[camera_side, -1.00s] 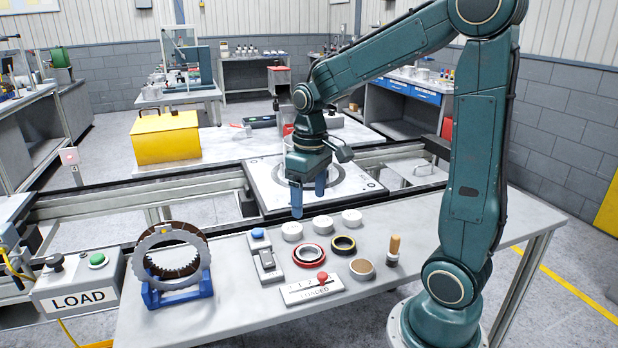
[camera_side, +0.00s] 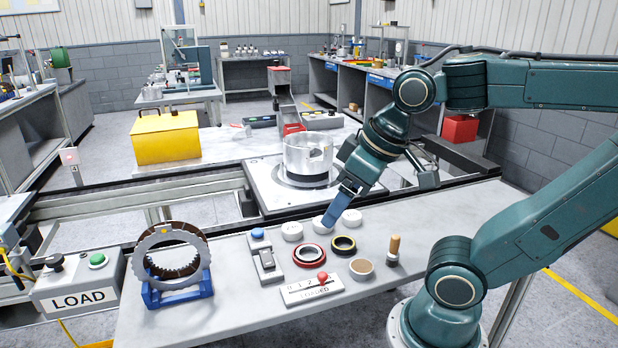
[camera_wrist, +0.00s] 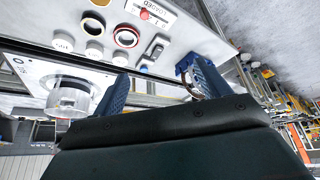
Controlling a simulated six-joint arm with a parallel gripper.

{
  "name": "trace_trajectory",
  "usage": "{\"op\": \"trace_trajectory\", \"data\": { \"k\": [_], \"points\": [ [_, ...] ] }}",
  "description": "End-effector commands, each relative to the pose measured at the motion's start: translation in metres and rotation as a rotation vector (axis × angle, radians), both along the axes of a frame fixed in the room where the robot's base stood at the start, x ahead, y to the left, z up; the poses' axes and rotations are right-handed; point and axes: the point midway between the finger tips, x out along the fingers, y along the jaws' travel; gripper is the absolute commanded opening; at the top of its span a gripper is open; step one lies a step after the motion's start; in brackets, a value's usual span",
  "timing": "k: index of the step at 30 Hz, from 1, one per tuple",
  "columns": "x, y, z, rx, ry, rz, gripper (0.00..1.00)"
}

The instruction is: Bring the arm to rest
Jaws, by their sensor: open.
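My gripper (camera_side: 338,212) hangs tilted above the back of the bench, near the white round pucks. In the wrist view its two blue fingers (camera_wrist: 160,88) stand wide apart with nothing between them. A silver metal housing (camera_side: 308,155) stands on the square pallet (camera_side: 262,190) behind the bench, to the left of my gripper and clear of it. The housing also shows at the left of the wrist view (camera_wrist: 70,98).
On the bench are white pucks (camera_side: 292,231), a red ring (camera_side: 308,254), a black-yellow ring (camera_side: 343,245), a wooden-handled tool (camera_side: 393,250), a LOADED slider plate (camera_side: 312,288), and a ring on a blue stand (camera_side: 180,296). A LOAD button box (camera_side: 80,292) stands at the left.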

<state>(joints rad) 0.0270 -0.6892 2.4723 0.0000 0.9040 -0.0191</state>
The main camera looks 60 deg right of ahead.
Motion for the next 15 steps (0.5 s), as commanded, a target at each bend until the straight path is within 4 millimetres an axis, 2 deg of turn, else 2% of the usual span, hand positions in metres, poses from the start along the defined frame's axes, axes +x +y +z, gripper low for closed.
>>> {"op": "trace_trajectory", "data": {
  "k": [5,15],
  "points": [
    [-0.0094,0.0047,0.0005,0.007,-0.035,0.010,0.76],
    [-0.0103,0.0052,0.0002,0.008,-0.038,0.010,0.76]
  ]
}}
